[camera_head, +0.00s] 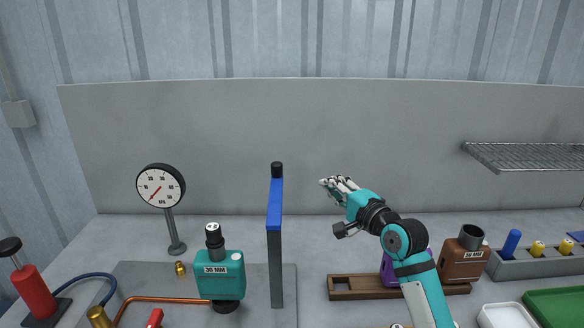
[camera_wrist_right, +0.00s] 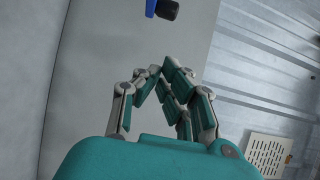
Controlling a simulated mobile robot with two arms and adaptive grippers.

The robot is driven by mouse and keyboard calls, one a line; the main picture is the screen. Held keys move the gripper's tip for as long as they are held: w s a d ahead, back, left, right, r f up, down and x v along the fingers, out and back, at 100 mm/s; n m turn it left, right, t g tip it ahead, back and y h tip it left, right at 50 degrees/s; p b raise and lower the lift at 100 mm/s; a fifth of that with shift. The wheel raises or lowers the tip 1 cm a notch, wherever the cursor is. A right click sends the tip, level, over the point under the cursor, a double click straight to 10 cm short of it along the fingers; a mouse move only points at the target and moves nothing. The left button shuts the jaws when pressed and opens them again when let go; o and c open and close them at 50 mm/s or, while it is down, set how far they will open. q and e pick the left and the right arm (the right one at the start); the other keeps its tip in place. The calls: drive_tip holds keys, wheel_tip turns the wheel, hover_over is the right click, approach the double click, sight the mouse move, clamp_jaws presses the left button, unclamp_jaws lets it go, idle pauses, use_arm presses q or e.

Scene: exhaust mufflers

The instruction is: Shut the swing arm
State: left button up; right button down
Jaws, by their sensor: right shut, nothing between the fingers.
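The swing arm (camera_head: 275,203) is a blue bar on top of an upright grey post (camera_head: 276,270), with a black knob (camera_head: 277,169) at its far end. It is seen nearly end-on and points toward the back wall. My right gripper (camera_head: 326,183) is to the right of the swing arm, at about the knob's height in the picture, apart from it. Its fingers are closed together and empty. In the right wrist view, the fingers (camera_wrist_right: 161,74) point toward the knob (camera_wrist_right: 167,9) and a bit of blue bar at the top edge, with a gap between. My left gripper does not show.
A teal block marked 30 MM (camera_head: 220,274) and a dial gauge (camera_head: 161,187) stand left of the post. A wire shelf (camera_head: 525,156) juts out at the right.

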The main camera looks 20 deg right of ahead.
sight(275, 191)
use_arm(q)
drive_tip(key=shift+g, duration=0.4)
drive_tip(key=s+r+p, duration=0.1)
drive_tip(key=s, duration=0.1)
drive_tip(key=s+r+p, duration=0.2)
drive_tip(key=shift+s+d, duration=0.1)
use_arm(e)
drive_tip(key=w+a, duration=0.5)
drive_tip(key=w, duration=0.5)
drive_tip(key=shift+a, duration=0.35)
drive_tip(key=shift+a, duration=0.1)
